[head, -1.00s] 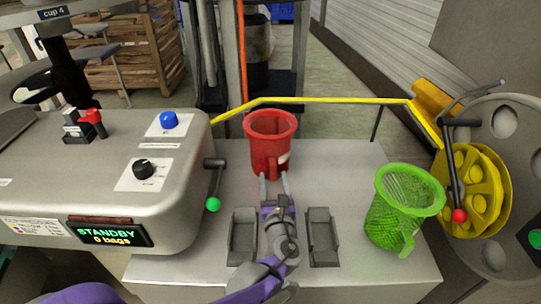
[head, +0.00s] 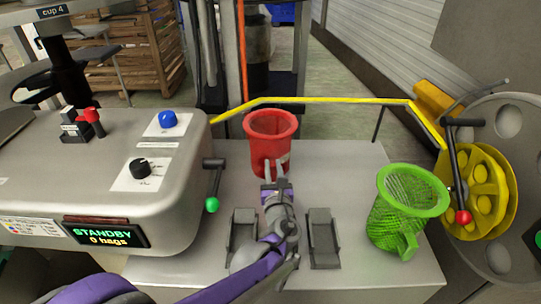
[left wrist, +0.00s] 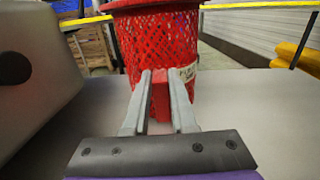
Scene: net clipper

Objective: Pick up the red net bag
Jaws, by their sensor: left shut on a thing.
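The red net bag (head: 270,138) stands upright on the grey table at the back, with a wide rim and a small pale tag. In the left wrist view the red net bag (left wrist: 158,45) fills the top middle, and its red tab (left wrist: 160,97) sits between my fingers. My left gripper (head: 275,172) reaches the near side of the bag; in the left wrist view the left gripper (left wrist: 160,95) is shut on that tab. The bag appears to rest on the table. My right gripper is not in view.
A green net bag (head: 405,210) stands at the right of the table. Two grey brackets flank my left arm, left (head: 243,238) and right (head: 322,238). A grey machine (head: 100,180) with a green-knobbed lever (head: 212,204) is at left. A yellow reel (head: 480,185) is at right.

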